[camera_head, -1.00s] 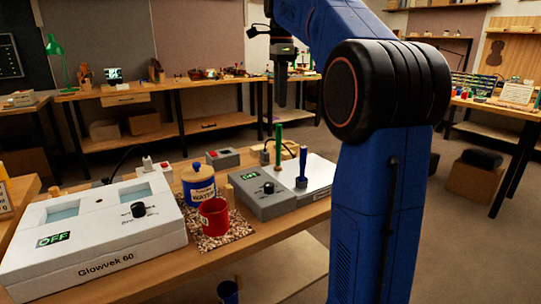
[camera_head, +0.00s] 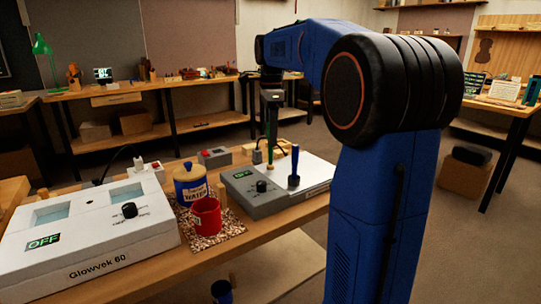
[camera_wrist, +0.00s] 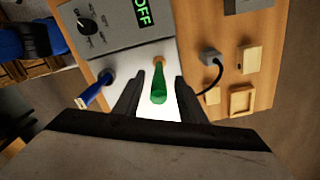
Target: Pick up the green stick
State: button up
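The green stick (camera_wrist: 159,88) stands upright on the white plate of the grey box in the wrist view, between the two fingers of my gripper (camera_wrist: 155,90). The fingers are apart, with a gap visible on both sides of the stick. In the head view my gripper (camera_head: 271,110) points down over the stick (camera_head: 270,130) and partly hides it. A blue stick (camera_head: 294,163) stands to the right of the green one, and it also shows at the left in the wrist view (camera_wrist: 97,92).
The grey box (camera_head: 262,203) reads OFF and has a black knob. A red mug (camera_head: 206,217) and a blue WATER jar (camera_head: 190,184) stand left of it on a speckled mat. The white Glowvek 60 unit (camera_head: 90,250) fills the bench's left.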

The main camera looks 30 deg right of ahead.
send_over(270, 165)
jog(key=shift+w+d+f, duration=0.15)
jog(key=shift+f, duration=0.95)
jog(key=shift+w+d+f, duration=0.1)
jog(key=shift+w+f, duration=0.05)
jog(key=shift+f, duration=0.9)
grip_shut()
